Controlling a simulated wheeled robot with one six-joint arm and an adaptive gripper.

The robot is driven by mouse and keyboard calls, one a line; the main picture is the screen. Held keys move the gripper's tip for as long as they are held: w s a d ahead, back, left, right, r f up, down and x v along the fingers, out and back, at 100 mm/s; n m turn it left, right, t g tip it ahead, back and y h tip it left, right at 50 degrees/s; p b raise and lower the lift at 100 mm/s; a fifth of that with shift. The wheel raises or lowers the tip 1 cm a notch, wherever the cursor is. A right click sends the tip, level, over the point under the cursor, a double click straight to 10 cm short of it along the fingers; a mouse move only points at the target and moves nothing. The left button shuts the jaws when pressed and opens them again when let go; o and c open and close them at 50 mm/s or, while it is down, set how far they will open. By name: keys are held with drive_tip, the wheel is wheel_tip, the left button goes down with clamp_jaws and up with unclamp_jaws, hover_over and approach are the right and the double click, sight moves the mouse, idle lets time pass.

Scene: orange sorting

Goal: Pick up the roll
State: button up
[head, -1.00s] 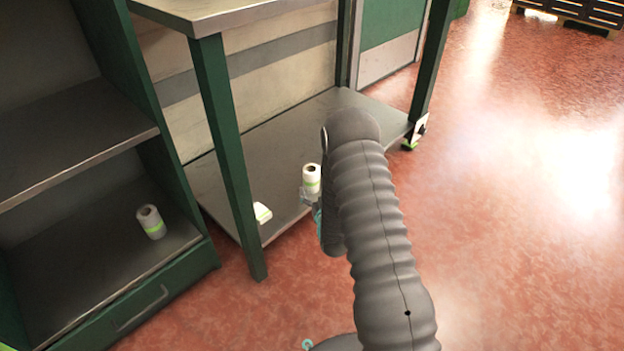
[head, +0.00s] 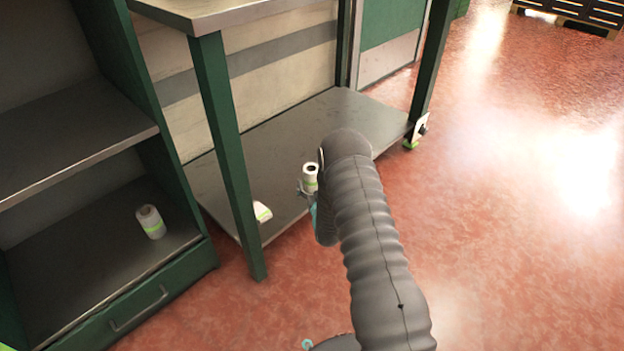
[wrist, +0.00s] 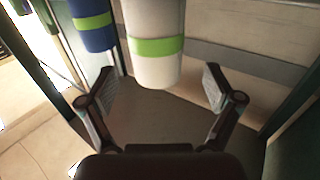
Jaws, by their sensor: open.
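A white roll with a green band (head: 310,180) stands upright on the lower shelf of the table in the head view. In the wrist view, the white roll (wrist: 154,40) shows ahead, its near end between the spread fingertips. My gripper (wrist: 160,72) is open, with one finger on each side and gaps between them and the roll. In the head view, my gripper (head: 306,191) is beside the roll, mostly hidden behind my arm. Contact cannot be told there.
Another white roll (head: 262,212) is on the lower shelf (head: 290,140), partly behind the green table leg (head: 228,150). A blue banded cylinder (wrist: 93,25) shows in the wrist view.

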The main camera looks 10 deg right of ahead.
sight(310, 170)
drive_tip(key=shift+w+d, duration=0.1)
drive_tip(key=shift+w, duration=2.45)
drive_tip(key=c, duration=1.3)
